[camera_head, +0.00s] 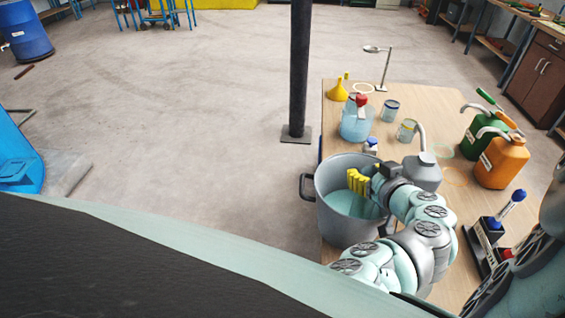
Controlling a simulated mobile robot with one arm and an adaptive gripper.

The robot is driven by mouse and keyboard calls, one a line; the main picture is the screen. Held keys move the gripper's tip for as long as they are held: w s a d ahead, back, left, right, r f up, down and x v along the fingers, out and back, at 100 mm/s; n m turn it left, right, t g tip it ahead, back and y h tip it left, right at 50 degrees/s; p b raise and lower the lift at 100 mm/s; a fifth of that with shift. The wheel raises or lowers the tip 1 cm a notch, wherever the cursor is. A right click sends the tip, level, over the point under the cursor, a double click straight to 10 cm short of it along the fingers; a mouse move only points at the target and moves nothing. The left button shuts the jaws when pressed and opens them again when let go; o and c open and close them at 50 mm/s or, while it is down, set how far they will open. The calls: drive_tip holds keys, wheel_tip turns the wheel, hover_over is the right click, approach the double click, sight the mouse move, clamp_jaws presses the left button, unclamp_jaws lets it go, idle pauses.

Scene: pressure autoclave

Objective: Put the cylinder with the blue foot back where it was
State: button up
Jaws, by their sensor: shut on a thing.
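My gripper (359,183), with yellow fingers, is over the open mouth of a large grey pot (325,200) with pale blue-green inside. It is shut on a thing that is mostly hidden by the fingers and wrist. A small blue and whitish piece (371,146) shows just beyond the pot's far rim, near my gripper. It looks like part of the cylinder with the blue foot, but I cannot tell whether it is in the grip or stands on the table. No empty place for the cylinder can be made out for sure.
The wooden table (438,104) also holds a light blue jug (356,122), a yellow funnel (338,90), small cans (407,131), a grey spouted vessel (422,172), green (470,138) and orange (502,162) canisters and a black device (487,237). A dark post (299,70) stands beyond the table's left edge.

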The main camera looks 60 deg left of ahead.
drive_tip(key=shift+f, duration=0.2)
drive_tip(key=o, duration=1.4)
drive_tip(key=shift+r, duration=0.15)
